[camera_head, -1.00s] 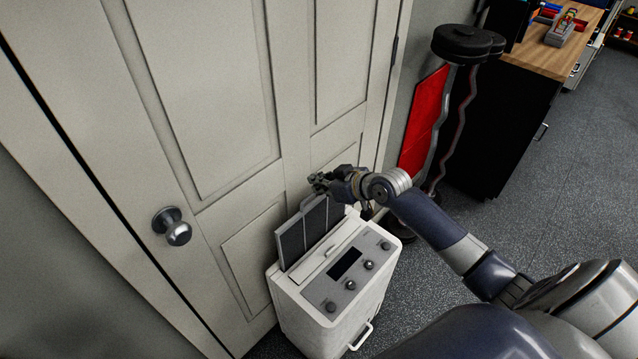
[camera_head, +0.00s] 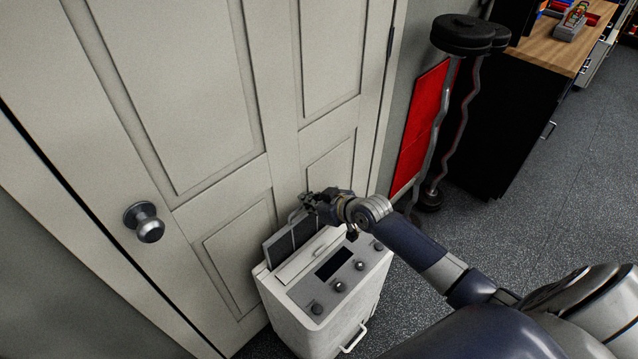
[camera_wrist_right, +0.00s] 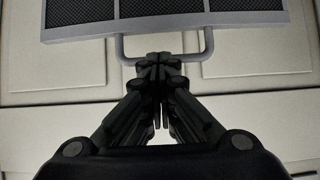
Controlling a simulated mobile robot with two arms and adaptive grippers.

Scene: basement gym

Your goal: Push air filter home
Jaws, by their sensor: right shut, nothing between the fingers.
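The air filter (camera_head: 290,243) is a dark mesh panel with a grey frame. It stands up out of the slot at the back of a white boxy unit (camera_head: 330,318) with knobs and a dark display. In the right wrist view the filter (camera_wrist_right: 165,14) fills the top, with a grey wire handle (camera_wrist_right: 121,47) on its edge. My right gripper (camera_head: 306,198) is shut and empty at the filter's upper right end; in the wrist view its closed fingertips (camera_wrist_right: 160,60) are at the handle. I cannot tell whether they touch it. My left gripper is not in view.
A white panelled door (camera_head: 215,180) with a round knob (camera_head: 144,222) stands right behind the unit. Barbells (camera_head: 465,90) and a red panel (camera_head: 418,125) stand to the right, beside a wood-topped bench (camera_head: 550,45). Grey floor (camera_head: 520,215) is open at right.

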